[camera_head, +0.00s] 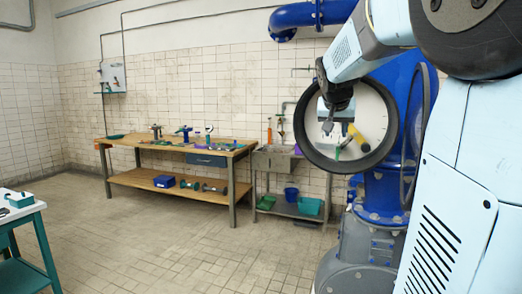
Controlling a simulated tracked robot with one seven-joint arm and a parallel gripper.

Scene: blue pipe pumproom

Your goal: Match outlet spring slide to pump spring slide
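I cannot make out the outlet spring slide or the pump spring slide for certain at this size. A large blue pipe body (384,190) stands at the right, partly hidden by my arm. A round black-rimmed disc or opening (377,152) sits in front of it, with a pale inside. A yellow part (357,137) and a small green part show within the rim. My dark gripper (336,98) hangs at the end of my pale arm, over the upper part of this round piece. Its fingertips are too small and overlapped to tell open from shut.
A wooden workbench (225,151) with tools stands along the tiled wall. A white-topped teal table (20,212) is at the left edge. The tiled floor between is clear.

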